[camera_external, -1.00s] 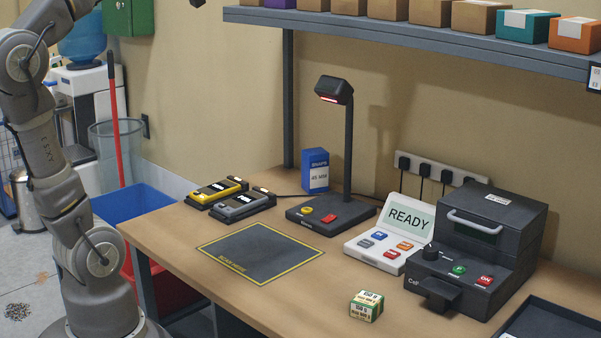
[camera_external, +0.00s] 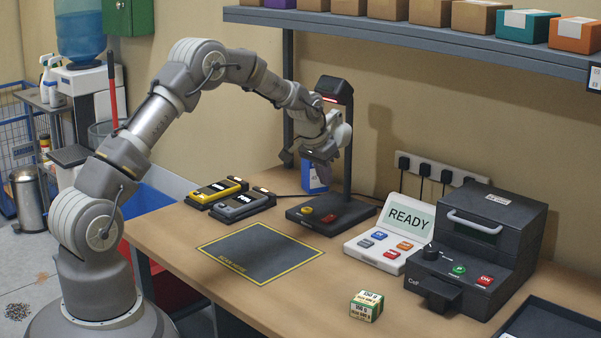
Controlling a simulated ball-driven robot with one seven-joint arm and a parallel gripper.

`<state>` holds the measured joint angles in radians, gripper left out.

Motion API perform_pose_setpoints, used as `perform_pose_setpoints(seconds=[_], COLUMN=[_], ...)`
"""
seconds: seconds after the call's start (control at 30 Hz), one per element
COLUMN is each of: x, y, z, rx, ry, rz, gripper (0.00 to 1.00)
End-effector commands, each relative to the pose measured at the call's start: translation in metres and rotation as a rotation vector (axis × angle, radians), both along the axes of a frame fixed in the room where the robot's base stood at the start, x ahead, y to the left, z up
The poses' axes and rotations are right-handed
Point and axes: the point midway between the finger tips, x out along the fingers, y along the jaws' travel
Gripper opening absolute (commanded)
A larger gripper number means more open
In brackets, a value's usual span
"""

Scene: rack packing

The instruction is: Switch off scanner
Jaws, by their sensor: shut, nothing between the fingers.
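The scanner (camera_external: 348,150) is a black post with a head (camera_external: 334,90) whose underside glows red. Its black base (camera_external: 318,228) carries a yellow button (camera_external: 306,210) and a red button (camera_external: 328,218). My gripper (camera_external: 322,184) is shut and empty. It points down in front of the post, a little above the base and the red button, and looks apart from them. It hides part of the blue box (camera_external: 312,178) behind. The red button looks darker, as if in shade.
A dark mat (camera_external: 259,252) with a yellow border lies in front of the scanner. Yellow and grey devices (camera_external: 240,206) stand left. A panel reading READY (camera_external: 408,218) and a black machine (camera_external: 490,252) stand right. A small box (camera_external: 366,306) lies near the front edge.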

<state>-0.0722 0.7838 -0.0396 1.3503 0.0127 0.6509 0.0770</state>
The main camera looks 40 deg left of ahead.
Motion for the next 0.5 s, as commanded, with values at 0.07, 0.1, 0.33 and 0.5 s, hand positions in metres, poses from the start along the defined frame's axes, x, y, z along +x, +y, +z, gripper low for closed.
perform_pose_setpoints(seconds=[0.07, 0.1, 0.33, 0.5], x=[-0.002, -0.003, -0.003, -0.002], y=[0.007, 0.008, 0.008, 0.008], z=[-0.005, -0.006, -0.007, -0.014], rx=[-0.007, -0.009, -0.009, -0.009], ry=[0.015, 0.018, 0.019, 0.02], rz=[0.026, 0.033, 0.036, 0.036], gripper=[0.0, 0.0, 0.0, 0.0])
